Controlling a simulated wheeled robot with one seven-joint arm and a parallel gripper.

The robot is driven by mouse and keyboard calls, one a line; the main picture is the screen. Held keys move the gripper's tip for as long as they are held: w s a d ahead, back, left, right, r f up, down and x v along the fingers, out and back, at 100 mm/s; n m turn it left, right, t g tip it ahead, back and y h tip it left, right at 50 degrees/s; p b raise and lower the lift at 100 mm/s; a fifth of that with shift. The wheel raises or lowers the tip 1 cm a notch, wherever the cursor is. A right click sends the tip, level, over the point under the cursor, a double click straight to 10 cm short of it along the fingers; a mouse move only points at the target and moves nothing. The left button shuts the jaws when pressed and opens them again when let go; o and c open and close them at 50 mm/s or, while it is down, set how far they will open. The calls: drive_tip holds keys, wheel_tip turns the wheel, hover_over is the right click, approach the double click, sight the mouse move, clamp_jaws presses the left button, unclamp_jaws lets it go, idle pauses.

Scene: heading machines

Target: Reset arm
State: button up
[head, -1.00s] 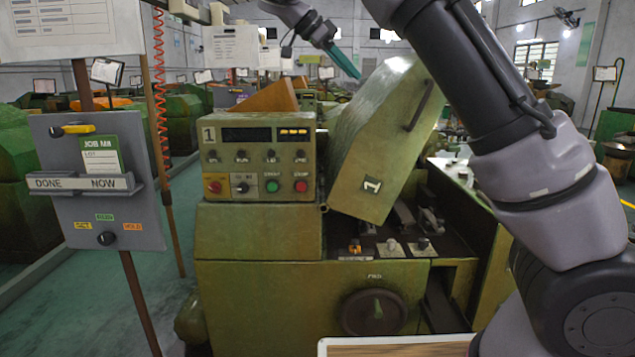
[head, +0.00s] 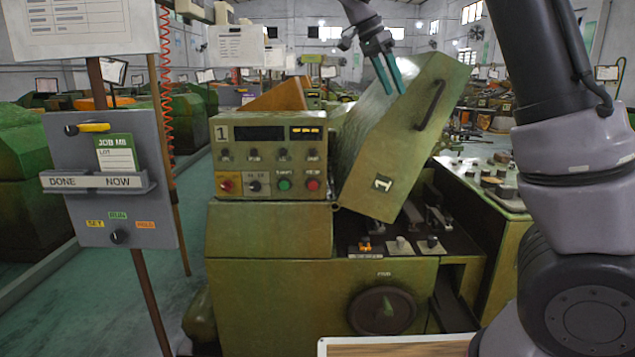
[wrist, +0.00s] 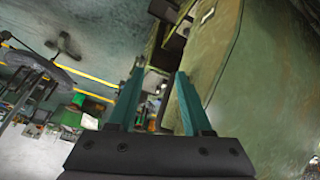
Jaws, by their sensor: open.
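My gripper (head: 389,76) is in the head view at the top, right of centre, with its teal fingers pointing down. It shows above and in front of or beside the raised green cover (head: 391,150) marked 1; I cannot tell the depth. In the wrist view my gripper (wrist: 158,85) has its two teal fingers apart with nothing between them. The cover's green side (wrist: 235,60) fills the right of the wrist view. My arm comes down the right side of the head view.
The green machine (head: 270,230) carries a control panel (head: 270,157) with buttons and a handwheel (head: 382,311). A grey job board (head: 115,205) on a post stands at the left. A wood-topped surface (head: 400,347) is at the bottom. Open floor lies at the left.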

drive_tip(key=s+d+f+n+y, duration=0.2)
drive_tip(key=s+d+n+y, duration=0.25)
drive_tip(key=s+d, duration=0.35)
drive_tip(key=s+f+n+t+y, duration=0.1)
drive_tip(key=s+n+t, duration=0.1)
drive_tip(key=s, duration=0.7)
drive_tip(key=s+a+f+n+t+y, duration=0.1)
drive_tip(key=s+n+t+y, duration=0.1)
drive_tip(key=s, duration=0.7)
drive_tip(key=shift+a+f+n+t, duration=0.25)
drive_tip(key=shift+n+t, duration=0.2)
drive_tip(key=shift+t, duration=0.75)
